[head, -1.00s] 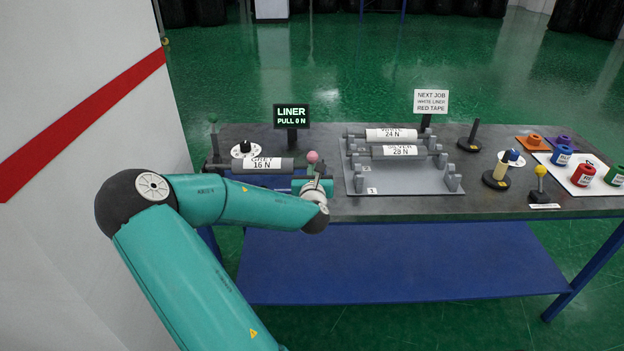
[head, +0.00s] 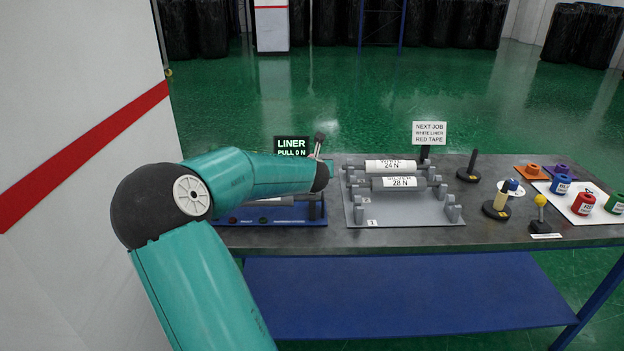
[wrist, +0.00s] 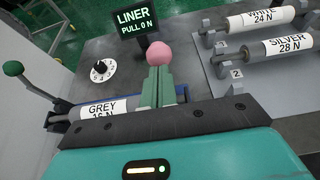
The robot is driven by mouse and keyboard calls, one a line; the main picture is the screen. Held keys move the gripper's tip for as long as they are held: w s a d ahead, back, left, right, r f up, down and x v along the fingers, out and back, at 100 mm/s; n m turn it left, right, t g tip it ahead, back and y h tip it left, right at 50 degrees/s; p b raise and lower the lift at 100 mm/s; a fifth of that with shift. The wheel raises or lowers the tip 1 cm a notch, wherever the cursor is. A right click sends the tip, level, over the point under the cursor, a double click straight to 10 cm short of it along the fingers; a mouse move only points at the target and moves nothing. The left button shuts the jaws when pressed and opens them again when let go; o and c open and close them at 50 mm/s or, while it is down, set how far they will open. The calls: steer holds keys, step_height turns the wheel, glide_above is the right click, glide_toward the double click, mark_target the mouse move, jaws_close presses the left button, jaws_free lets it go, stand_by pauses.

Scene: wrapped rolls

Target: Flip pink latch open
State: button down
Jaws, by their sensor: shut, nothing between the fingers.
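The pink latch shows as a round pink knob (wrist: 159,54) in the wrist view, at the right end of the grey roll's holder. My gripper (wrist: 158,73) has its two green fingers together with nothing between them. The fingertips overlap the lower edge of the knob in the picture; I cannot tell if they touch it. The latch's stem is hidden behind the fingers. The grey roll (wrist: 103,110), labelled 16 N, lies left of the fingers, partly hidden. In the head view my forearm covers the fingers and most of the latch.
The liner display (wrist: 136,22) reads pull 0 N, behind the knob. A dial (wrist: 101,70) and a green-knobbed lever (wrist: 13,69) are at left. A grey rack (head: 405,219) with white (head: 390,166) and silver rolls (head: 398,184) stands close at right.

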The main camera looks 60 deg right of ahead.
steer(key=w+d, duration=0.1)
steer(key=d+r, duration=0.1)
steer(key=d, duration=0.1)
steer(key=w+d+r, duration=0.1)
steer(key=d, duration=0.1)
steer(key=shift+w+d+r, duration=0.2)
steer(key=shift+w, duration=0.15)
steer(key=shift+w+d+r, duration=0.1)
steer(key=shift+w+d, duration=0.2)
steer(key=shift+d, duration=0.25)
steer(key=shift+w+d, duration=0.3)
steer(key=shift+d, duration=0.2)
